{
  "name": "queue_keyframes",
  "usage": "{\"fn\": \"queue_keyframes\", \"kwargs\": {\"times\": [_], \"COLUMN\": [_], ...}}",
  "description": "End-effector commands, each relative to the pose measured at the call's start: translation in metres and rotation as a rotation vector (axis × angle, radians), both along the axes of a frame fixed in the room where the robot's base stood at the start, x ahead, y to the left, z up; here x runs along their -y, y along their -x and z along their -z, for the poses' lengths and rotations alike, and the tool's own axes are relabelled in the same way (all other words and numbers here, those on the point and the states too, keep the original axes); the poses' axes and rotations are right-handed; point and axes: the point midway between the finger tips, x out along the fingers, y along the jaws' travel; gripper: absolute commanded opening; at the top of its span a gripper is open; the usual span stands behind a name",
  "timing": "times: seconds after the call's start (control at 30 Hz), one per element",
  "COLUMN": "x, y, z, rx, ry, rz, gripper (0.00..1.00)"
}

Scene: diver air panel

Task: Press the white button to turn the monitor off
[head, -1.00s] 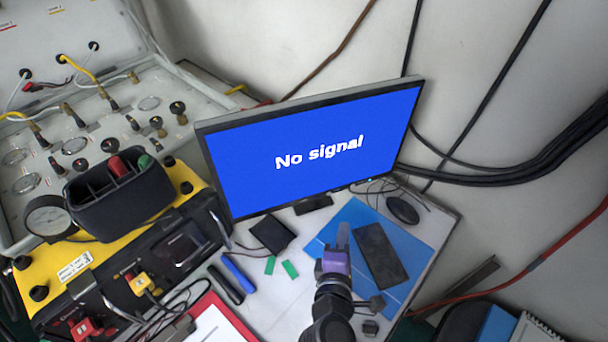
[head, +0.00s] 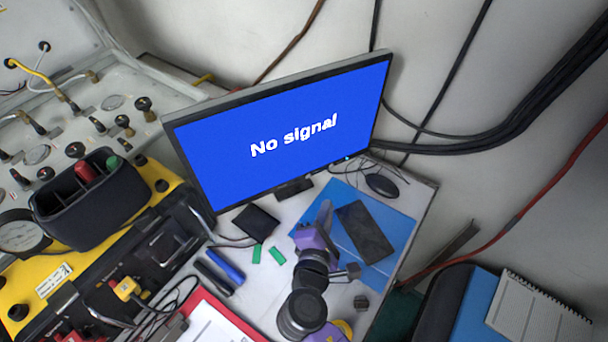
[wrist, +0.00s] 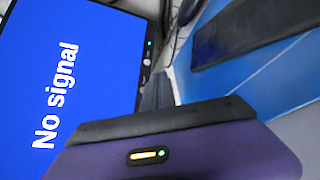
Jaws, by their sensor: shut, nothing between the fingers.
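The monitor (head: 290,135) is on, with "No signal" in white on a blue screen. It also fills the left of the wrist view (wrist: 65,50). A small whitish spot on its dark bezel (wrist: 147,62), beside a green light (wrist: 149,43), may be the white button; it is too small to be sure. In the head view, the bezel's lower right corner is too small to show the button clearly. My purple gripper (head: 325,210) is shut and empty over the blue mat, in front of the monitor's lower right part. Its fingers point toward the bezel, apart from it.
A dark phone-like slab (head: 365,232) lies on the blue mat (head: 402,232) right of my gripper. A black mouse (head: 381,185) and thin cables sit by the monitor's right corner. A black square (head: 256,223) and small green pieces lie left. A yellow-black air panel stands farther left.

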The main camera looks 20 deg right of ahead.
Motion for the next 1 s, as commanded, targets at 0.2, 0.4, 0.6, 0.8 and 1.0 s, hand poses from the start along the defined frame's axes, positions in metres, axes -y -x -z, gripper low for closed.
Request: {"fn": "queue_keyframes", "kwargs": {"times": [0.2,0.4,0.6,0.8,1.0], "x": [-0.003,-0.007,-0.010,-0.010,-0.010], "y": [-0.030,-0.054,-0.069,-0.073,-0.073], "z": [0.000,0.000,0.000,0.000,0.000], "rx": [0.003,0.003,0.001,-0.001,-0.001], "ry": [0.004,0.003,0.002,0.001,0.001], "rz": [0.002,-0.001,-0.001,0.000,0.000], "gripper": [0.00,0.00,0.00,0.00,0.00]}}
